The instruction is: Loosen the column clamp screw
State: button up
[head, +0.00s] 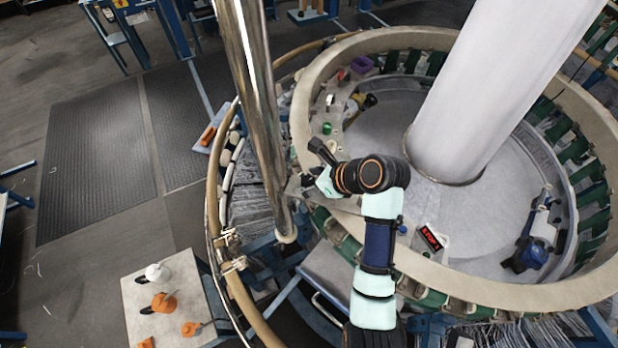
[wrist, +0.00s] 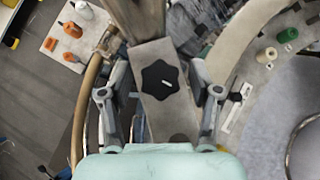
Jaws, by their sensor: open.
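The column clamp screw shows in the wrist view as a black star-shaped knob (wrist: 160,79) with a small pale mark, on a grey-brown clamp plate (wrist: 178,122). My gripper (wrist: 160,86) is open, with one finger on each side of the knob and a visible gap on both sides. I cannot tell how far its tips are above the plate. In the head view my gripper (head: 306,184) is beside the shiny upright column (head: 262,110), inside the loom's left edge.
The pale loom ring (head: 460,290) surrounds a thick white cylinder (head: 490,90). Green and pale spools (wrist: 288,35) stand on the ring side. A small table (head: 190,290) with orange tools and a white bottle (head: 157,272) stands lower left. A red-display box (head: 430,238) lies right of my arm.

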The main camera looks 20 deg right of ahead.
jog(key=c, duration=1.1)
jog(key=shift+c, duration=0.2)
jog(key=shift+n, duration=0.3)
jog(key=n+g+y, duration=0.1)
jog(key=n, duration=0.1)
jog(key=n+g+y, duration=0.2)
jog(key=n, duration=0.1)
jog(key=shift+w+r, duration=0.1)
jog(key=n+g+b, duration=0.1)
jog(key=n+g, duration=0.1)
jog(key=n, duration=0.1)
jog(key=shift+g+y+b, duration=0.4)
jog(key=shift+n+g+b, duration=0.7)
jog(key=shift+n+b, duration=0.2)
jog(key=shift+n, duration=0.3)
